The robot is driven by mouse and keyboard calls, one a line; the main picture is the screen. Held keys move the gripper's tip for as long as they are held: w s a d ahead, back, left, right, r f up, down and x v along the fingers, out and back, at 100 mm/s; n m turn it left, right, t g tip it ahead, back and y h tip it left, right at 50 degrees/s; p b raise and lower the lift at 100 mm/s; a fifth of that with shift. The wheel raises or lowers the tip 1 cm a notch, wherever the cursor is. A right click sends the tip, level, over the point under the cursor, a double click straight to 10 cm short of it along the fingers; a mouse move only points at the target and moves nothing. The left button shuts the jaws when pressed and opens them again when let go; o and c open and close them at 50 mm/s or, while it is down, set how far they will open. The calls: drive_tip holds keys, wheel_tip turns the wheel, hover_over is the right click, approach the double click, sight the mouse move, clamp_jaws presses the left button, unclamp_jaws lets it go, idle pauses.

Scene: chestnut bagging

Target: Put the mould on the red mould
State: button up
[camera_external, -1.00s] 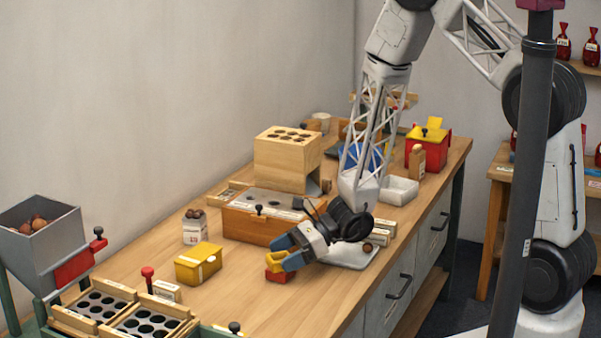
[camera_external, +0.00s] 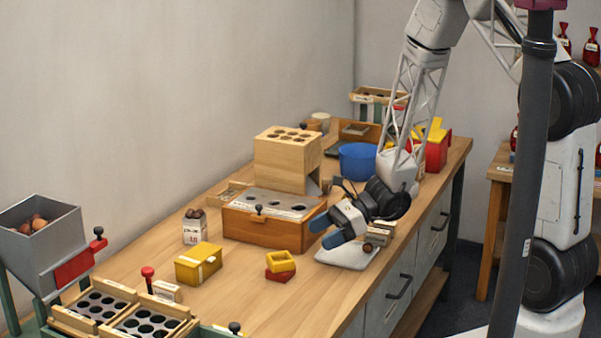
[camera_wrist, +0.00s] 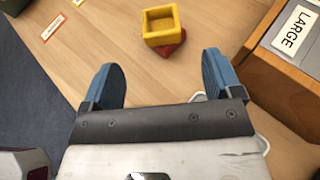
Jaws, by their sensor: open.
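The yellow mould (camera_external: 282,261), a small open-topped square piece, rests on top of the red mould (camera_external: 280,275) on the table. In the wrist view the yellow mould (camera_wrist: 160,24) covers most of the red mould (camera_wrist: 171,49), whose corner and edge show below it, turned at an angle to the yellow one. My gripper (camera_external: 328,234) is open and empty, with blue fingers, to the right of the moulds and apart from them. In the wrist view the gripper (camera_wrist: 162,80) has its two fingers spread, with bare table between them.
A white board (camera_external: 346,257) lies under my gripper. A yellow box (camera_external: 198,264) stands left of the moulds. A wooden drawer box (camera_external: 262,226) with a holed top stands behind them. The table in front of the moulds is clear.

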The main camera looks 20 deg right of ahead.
drive_tip(key=shift+d+r, duration=0.2)
drive_tip(key=shift+d, duration=0.3)
idle(0.7)
drive_tip(key=s+d+r+n+g+h, duration=0.1)
drive_tip(key=s+d+r+n, duration=0.2)
drive_tip(key=r, duration=0.3)
drive_tip(key=s+d+r+n+h, duration=0.2)
drive_tip(key=d+r+n, duration=0.1)
drive_tip(key=d+r, duration=0.15)
drive_tip(key=s+d+r+n+g+h, duration=0.1)
drive_tip(key=s+d+r+n, duration=0.25)
drive_tip(key=r, duration=0.25)
drive_tip(key=s+d+r+n+t+h, duration=0.2)
drive_tip(key=s+d+r+n+h, duration=0.2)
drive_tip(key=d, duration=0.5)
drive_tip(key=s+d+r+n+t+h, duration=0.2)
drive_tip(key=s+d+r+n+h, duration=0.2)
drive_tip(key=s+d+r, duration=0.4)
wheel_tip(320, 180, up, 3)
drive_tip(key=shift+s+d+f+t+h, duration=0.15)
drive_tip(key=shift+d+t+h, duration=0.15)
drive_tip(key=shift+d+h, duration=0.5)
